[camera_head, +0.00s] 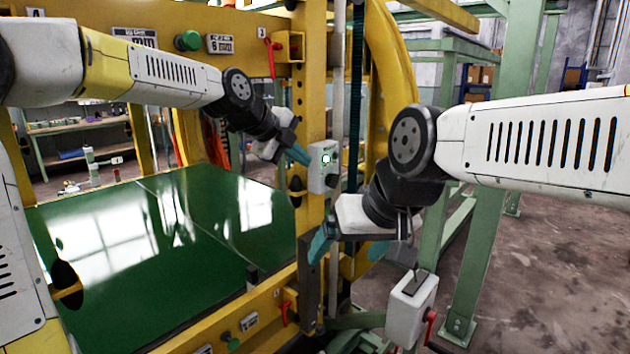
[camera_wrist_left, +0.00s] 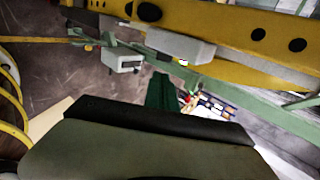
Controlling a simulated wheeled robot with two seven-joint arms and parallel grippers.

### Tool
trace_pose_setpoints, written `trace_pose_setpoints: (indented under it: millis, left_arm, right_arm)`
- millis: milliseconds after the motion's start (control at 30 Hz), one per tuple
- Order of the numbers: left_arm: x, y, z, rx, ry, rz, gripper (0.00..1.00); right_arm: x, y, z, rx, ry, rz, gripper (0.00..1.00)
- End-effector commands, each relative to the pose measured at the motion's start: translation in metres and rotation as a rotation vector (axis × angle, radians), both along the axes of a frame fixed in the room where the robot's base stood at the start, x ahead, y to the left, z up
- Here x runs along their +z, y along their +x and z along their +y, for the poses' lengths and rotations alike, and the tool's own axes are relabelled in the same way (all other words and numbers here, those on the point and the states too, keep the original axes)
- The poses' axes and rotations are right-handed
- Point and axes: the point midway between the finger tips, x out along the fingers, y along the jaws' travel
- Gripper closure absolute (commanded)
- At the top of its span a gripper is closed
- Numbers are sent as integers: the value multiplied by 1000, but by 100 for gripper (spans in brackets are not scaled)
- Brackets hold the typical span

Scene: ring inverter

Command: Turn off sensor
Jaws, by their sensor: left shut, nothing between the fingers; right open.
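A small light-grey box (camera_head: 322,167) with a round dark-and-white spot on its face is mounted on the yellow post; I take it to be the sensor. A grey box (camera_wrist_left: 181,46) on a yellow beam in the left wrist view looks like the same one. My left gripper (camera_head: 299,155) is shut and empty, its teal fingertips right at the left side of this box. I cannot tell whether they touch it. Its fingers also show in the left wrist view (camera_wrist_left: 165,95). My right gripper (camera_head: 348,246) is open and empty, lower down in front of the post.
A white box with a red handle (camera_head: 411,306) stands below my right gripper. A green panel (camera_head: 160,235) fills the yellow frame (camera_head: 310,90) at left. A red lever (camera_head: 270,45) and a green button (camera_head: 188,41) sit on the upper beam. Green posts (camera_head: 490,200) stand right.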

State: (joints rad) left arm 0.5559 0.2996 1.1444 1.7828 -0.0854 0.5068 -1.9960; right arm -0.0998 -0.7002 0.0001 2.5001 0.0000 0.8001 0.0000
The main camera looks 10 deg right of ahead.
Motion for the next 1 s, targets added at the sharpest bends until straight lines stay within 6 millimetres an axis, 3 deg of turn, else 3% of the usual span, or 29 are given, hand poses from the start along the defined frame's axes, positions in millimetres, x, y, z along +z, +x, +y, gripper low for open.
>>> trace_pose_setpoints:
  millis: [700,1000]
  left_arm:
    - [-73,52,-70,-3,1,0,100]
    - [-83,61,-78,0,0,-2,100]
  right_arm:
    - [0,0,0,0,0,0,13]
    - [0,0,0,0,0,0,13]
